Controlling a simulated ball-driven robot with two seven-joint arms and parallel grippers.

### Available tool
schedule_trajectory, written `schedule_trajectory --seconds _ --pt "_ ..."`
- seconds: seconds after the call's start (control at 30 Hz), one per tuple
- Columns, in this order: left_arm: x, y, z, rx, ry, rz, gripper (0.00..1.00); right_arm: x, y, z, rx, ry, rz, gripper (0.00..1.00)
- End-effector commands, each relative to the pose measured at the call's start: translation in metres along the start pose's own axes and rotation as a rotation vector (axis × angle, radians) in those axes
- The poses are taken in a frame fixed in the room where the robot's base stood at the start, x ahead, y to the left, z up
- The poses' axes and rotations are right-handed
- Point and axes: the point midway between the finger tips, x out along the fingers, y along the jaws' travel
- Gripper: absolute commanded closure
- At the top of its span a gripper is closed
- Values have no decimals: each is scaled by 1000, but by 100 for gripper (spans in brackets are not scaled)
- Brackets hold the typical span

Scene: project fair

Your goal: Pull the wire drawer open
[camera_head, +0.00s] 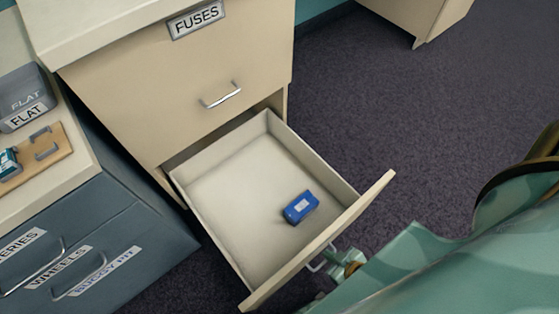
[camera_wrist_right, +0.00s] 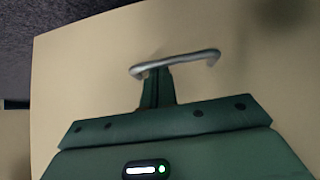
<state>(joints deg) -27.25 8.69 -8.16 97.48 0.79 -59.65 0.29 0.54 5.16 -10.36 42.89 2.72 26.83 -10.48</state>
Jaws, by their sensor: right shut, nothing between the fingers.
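A cream drawer (camera_head: 222,190) is pulled well out at the bottom of the cabinet in the head view. No label shows on it, so I cannot tell whether it is the wire drawer. Its silver bar handle (camera_wrist_right: 185,62) is on the front panel (camera_wrist_right: 90,70) in the right wrist view. My right gripper (camera_wrist_right: 154,80) is shut and empty. Its fingertips are at the left part of the handle; whether they touch it I cannot tell. The right gripper (camera_head: 349,261) is partly hidden behind the drawer front in the head view. My left gripper is not in view.
A blue box (camera_head: 300,207) lies inside the open drawer. The drawer labelled FUSES (camera_head: 160,95) above is shut. At left stands a grey cabinet (camera_head: 140,235) with labelled drawers, a grey FLAT bin (camera_head: 22,92) on top.

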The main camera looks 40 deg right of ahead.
Motion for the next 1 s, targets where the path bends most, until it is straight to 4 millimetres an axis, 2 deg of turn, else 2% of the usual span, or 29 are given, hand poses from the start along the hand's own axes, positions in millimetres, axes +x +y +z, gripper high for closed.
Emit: schedule_trajectory --seconds 0.5,1.0 --pt "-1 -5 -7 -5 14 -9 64 -2 0 2 0 0 0 100" --pt "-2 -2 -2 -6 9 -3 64 -3 0 2 -1 0 0 100"
